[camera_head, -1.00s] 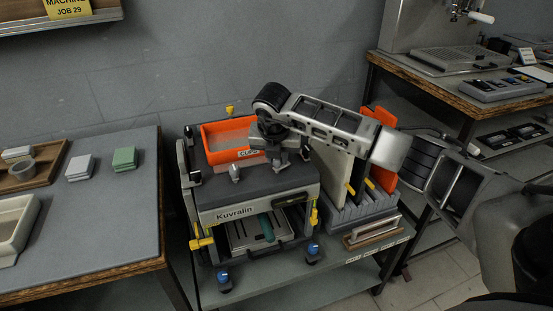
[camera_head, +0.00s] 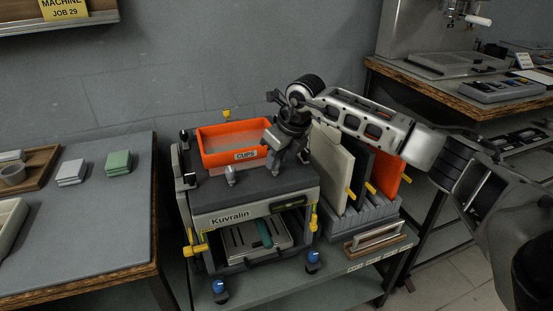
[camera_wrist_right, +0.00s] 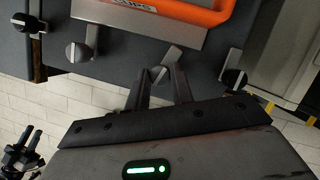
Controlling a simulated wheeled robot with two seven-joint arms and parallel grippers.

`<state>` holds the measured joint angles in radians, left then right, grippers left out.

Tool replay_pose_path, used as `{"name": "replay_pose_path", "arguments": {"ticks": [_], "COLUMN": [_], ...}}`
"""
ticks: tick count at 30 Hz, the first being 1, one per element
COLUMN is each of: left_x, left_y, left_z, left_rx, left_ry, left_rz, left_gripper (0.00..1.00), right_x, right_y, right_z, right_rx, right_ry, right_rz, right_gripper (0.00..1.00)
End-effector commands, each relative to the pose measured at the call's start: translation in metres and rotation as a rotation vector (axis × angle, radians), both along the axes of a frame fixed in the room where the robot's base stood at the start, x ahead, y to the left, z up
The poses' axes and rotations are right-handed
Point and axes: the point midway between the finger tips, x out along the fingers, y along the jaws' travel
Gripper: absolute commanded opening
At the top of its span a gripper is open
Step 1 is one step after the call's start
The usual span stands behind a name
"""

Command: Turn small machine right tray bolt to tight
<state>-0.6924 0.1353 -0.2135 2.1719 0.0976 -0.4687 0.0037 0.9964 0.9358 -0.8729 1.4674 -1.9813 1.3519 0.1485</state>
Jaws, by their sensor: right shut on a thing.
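The small machine (camera_head: 232,216), marked Kuvralin, stands on a low cart. A silver lever-like bolt (camera_head: 231,177) sits on its top near the front edge, also visible in the wrist view (camera_wrist_right: 77,51). A second silver bolt (camera_wrist_right: 157,74), to the right of it, appears to be the right tray bolt. My right gripper (camera_head: 274,153) leans over the machine's top, just right of the orange bin. In the wrist view its fingers (camera_wrist_right: 159,84) are shut on the right bolt and partly hide it. A dark, small shape at lower left there may be my left gripper (camera_wrist_right: 22,152).
The orange CUPS bin (camera_head: 232,144) sits on the machine behind the bolts. Black knobs flank the bolts in the wrist view, left (camera_wrist_right: 35,25) and right (camera_wrist_right: 234,78). Upright panels (camera_head: 332,169) stand in a grey rack at right. A grey table (camera_head: 90,220) is at left.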

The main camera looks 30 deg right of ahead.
Motion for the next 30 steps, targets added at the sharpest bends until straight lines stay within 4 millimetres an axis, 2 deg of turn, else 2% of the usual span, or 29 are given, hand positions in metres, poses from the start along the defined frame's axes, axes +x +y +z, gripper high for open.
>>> {"name": "replay_pose_path", "arguments": {"ticks": [12, 30], "left_x": [-0.0013, 0.0025], "left_y": [0.0001, 0.0000], "left_z": [-0.0013, 0.0016], "left_rx": [-0.004, -0.004], "left_ry": [0.002, -0.009], "left_rz": [0.001, 0.002], "left_gripper": [0.31, 0.31], "right_x": [0.0010, 0.0009], "right_y": [-0.0018, -0.0019], "right_z": [0.0009, 0.0006], "right_rx": [0.000, -0.002], "right_ry": [-0.001, 0.000], "right_rz": [0.260, 0.330], "right_gripper": [0.01, 0.01]}}
